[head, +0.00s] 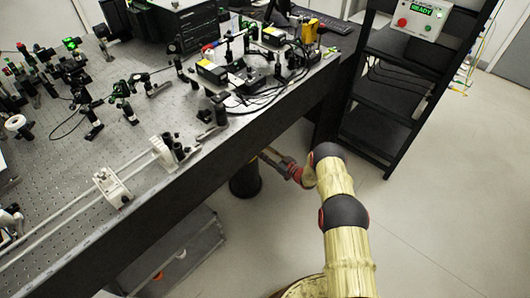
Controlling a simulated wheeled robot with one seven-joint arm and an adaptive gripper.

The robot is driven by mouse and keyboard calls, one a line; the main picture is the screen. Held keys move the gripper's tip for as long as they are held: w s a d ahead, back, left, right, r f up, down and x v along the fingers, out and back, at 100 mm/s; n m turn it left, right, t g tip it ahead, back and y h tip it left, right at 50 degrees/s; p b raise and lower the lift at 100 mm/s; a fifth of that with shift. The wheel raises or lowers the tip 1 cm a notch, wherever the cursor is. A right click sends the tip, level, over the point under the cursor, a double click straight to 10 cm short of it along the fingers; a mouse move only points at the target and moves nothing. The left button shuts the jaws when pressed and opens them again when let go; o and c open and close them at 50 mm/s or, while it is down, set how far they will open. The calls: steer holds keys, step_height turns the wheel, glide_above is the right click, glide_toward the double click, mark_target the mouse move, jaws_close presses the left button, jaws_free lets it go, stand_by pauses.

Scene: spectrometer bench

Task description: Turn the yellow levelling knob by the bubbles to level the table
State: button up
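The optical table (125,215) fills the left of the head view, with a perforated grey top and a dark, thick front side. My gripper (267,156) is small in the picture, low beside the table's front side near its right end. It reaches toward a dark round leg (245,182) beneath the table. A small yellowish patch shows near its fingertips, but I cannot tell whether it is the levelling knob or whether I touch it. The finger opening is too small to read. No bubble level can be made out.
Optics and cables crowd the tabletop, with a yellow item (309,34) near its far right corner. A black shelf rack (372,125) stands to the right, carrying a control box (420,17). A grey case (180,262) lies under the table. Floor at right is clear.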

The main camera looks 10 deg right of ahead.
jaws_close()
steer(key=shift+n, duration=0.4)
steer(key=shift+n, duration=3.5)
steer(key=shift+o, duration=1.6)
jaws_free()
steer(key=shift+s, duration=0.1)
